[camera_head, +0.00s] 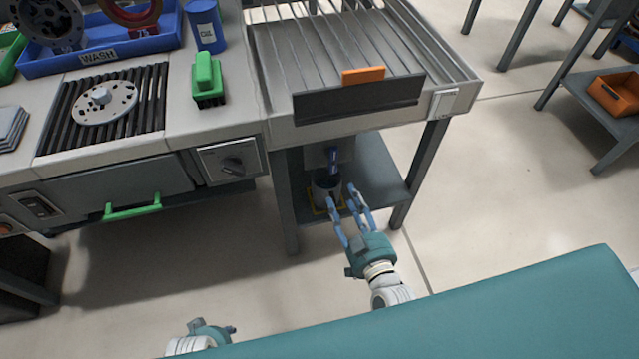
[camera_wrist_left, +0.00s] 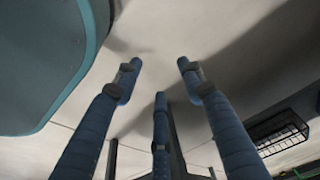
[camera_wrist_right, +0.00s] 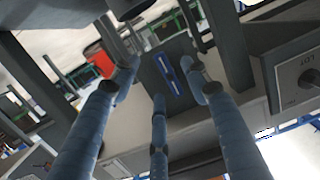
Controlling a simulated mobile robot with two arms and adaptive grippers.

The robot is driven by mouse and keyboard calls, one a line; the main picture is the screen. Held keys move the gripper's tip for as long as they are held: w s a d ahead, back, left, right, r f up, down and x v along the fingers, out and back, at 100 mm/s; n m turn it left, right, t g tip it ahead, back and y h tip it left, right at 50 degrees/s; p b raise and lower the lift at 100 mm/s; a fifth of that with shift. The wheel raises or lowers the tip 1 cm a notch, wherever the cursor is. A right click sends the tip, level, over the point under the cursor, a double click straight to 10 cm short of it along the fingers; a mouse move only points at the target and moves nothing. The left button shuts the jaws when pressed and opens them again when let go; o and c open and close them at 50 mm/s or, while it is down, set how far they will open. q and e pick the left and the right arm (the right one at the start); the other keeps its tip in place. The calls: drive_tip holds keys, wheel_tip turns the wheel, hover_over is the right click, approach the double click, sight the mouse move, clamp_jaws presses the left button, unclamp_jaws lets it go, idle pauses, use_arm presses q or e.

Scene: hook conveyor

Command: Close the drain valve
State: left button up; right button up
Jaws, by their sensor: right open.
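The drain valve shows as a blue lever (camera_head: 333,157) on a grey housing under the slatted draining table. In the right wrist view, a blue lever on a dark plate (camera_wrist_right: 168,76) lies between and beyond my right fingertips. No contact with the lever is clear. My left gripper (camera_wrist_left: 158,65) is open and empty over bare floor, low in the head view.
The table's legs (camera_head: 285,205) and lower shelf (camera_head: 383,178) frame the space around the valve. A control panel with a dark knob (camera_head: 232,165) is to the left. An orange crate (camera_head: 617,92) sits on a shelf at right. Open floor (camera_head: 480,190) lies to the right.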

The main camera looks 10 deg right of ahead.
drive_tip(key=t, duration=0.1)
approach(337, 160)
drive_tip(key=shift+m+h, duration=0.3)
drive_tip(key=shift+h, duration=0.1)
drive_tip(key=w, duration=0.3)
drive_tip(key=w+b, duration=0.1)
drive_tip(key=w, duration=0.2)
drive_tip(key=w+a, duration=0.1)
drive_tip(key=w, duration=0.2)
drive_tip(key=shift+w+f+b, duration=0.1)
drive_tip(key=shift+f+b, duration=0.05)
drive_tip(key=shift+b, duration=0.2)
use_arm(q)
wheel_tip(337, 160, up, 6)
drive_tip(key=w, duration=0.1)
drive_tip(key=shift+w+a, duration=0.3)
drive_tip(key=shift+w, duration=0.1)
use_arm(e)
drive_tip(key=shift+w, duration=0.7)
use_arm(q)
drive_tip(key=shift+t, duration=0.3)
use_arm(e)
clamp_jaws()
